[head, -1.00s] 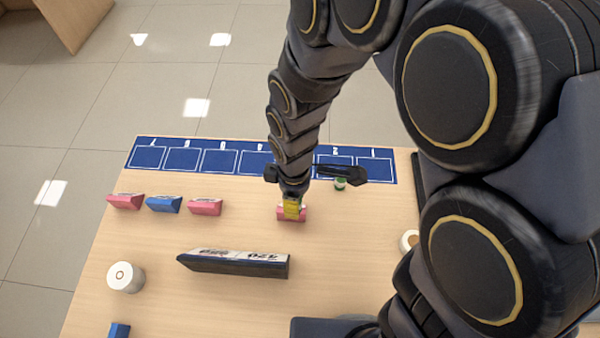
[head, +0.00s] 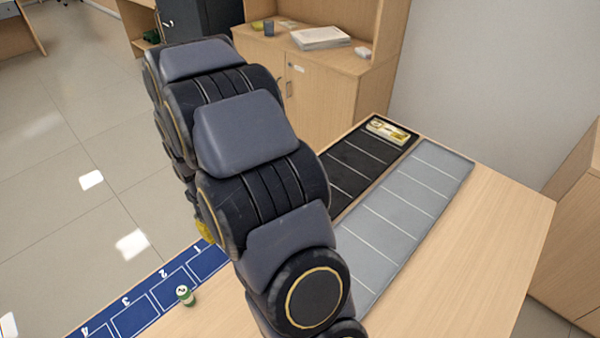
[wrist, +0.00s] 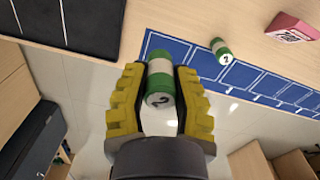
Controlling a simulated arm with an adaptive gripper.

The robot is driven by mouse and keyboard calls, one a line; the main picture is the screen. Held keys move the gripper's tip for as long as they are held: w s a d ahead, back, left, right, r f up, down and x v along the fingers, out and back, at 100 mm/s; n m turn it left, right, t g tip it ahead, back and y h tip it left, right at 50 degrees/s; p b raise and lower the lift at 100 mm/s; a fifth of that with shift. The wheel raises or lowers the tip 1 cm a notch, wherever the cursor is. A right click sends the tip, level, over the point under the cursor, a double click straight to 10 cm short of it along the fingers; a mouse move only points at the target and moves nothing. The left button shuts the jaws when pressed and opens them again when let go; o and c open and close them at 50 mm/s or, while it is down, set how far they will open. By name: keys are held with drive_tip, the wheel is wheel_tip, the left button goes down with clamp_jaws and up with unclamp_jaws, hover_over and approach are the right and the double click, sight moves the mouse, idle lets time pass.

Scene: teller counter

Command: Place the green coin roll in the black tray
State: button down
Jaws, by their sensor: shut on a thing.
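In the wrist view, a green coin roll (wrist: 161,68) with a white band and a "2" on its end sits between the yellow fingers of my gripper (wrist: 159,88), which is shut on it. In the head view, only a yellow bit of the gripper (head: 204,231) shows beside my arm; the held roll is hidden there. The black tray (head: 352,160) runs along the back edge, divided by white lines. Its corner is at upper left in the wrist view (wrist: 88,28).
A blue numbered mat (head: 135,318) lies along the counter edge. A grey lined tray (head: 410,205) lies alongside the black tray. A banknote bundle (head: 388,131) lies in the black tray's far end. A pink bundle (wrist: 292,27) is at upper right. The right counter is clear.

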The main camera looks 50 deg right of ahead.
drive_tip(key=s+d+m, duration=0.2)
drive_tip(key=d+m, duration=0.4)
drive_tip(key=d, duration=0.5)
drive_tip(key=s+d+m, duration=0.2)
drive_tip(key=d+m, duration=0.3)
drive_tip(key=d, duration=0.7)
drive_tip(key=w+d+f, duration=0.9)
drive_tip(key=shift+w+d+f, duration=0.1)
drive_tip(key=shift+w+d, duration=0.05)
drive_tip(key=shift+d+f, duration=0.1)
drive_tip(key=shift+f, duration=1.7)
drive_tip(key=shift+w, duration=0.1)
drive_tip(key=c, duration=0.9)
unclamp_jaws()
drive_tip(key=shift+f, duration=0.1)
